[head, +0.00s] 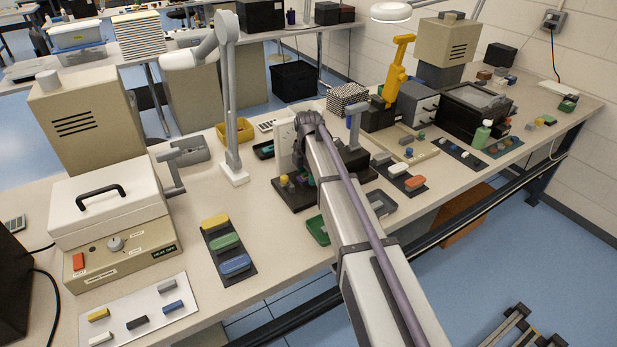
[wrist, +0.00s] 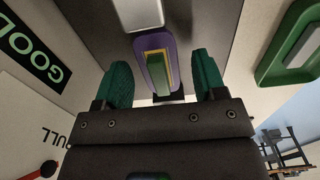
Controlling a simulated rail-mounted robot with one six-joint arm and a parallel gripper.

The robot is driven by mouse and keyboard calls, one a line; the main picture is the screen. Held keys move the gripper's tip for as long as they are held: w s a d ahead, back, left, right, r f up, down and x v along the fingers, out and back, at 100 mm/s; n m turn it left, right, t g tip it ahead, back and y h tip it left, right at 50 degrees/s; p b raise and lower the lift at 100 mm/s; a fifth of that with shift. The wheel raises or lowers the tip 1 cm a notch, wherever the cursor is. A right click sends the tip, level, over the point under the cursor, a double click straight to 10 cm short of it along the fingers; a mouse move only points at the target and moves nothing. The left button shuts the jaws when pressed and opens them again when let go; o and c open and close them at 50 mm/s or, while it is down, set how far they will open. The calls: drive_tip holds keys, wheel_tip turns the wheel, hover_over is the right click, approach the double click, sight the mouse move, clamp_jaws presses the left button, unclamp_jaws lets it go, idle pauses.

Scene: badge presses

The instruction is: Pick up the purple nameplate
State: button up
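In the wrist view, a purple nameplate (wrist: 172,42) with a yellow-edged green raised middle lies on a dark grey surface. My gripper (wrist: 160,72) has its two teal fingers spread, one on each side of the nameplate. A visible gap separates each finger from the purple edge. The lower end of the nameplate runs close to the gripper body. I cannot tell how far above the surface the fingertips are.
A white-faced plate (wrist: 139,14) lies just beyond the nameplate. A green tray (wrist: 268,70) is at the right; it also shows in the head view (head: 317,231). A "GOOD" label (wrist: 35,52) is at the left. A dark press base (head: 291,199) stands beside my arm.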

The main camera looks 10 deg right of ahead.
drive_tip(key=c, duration=1)
drive_tip(key=shift+r, duration=0.1)
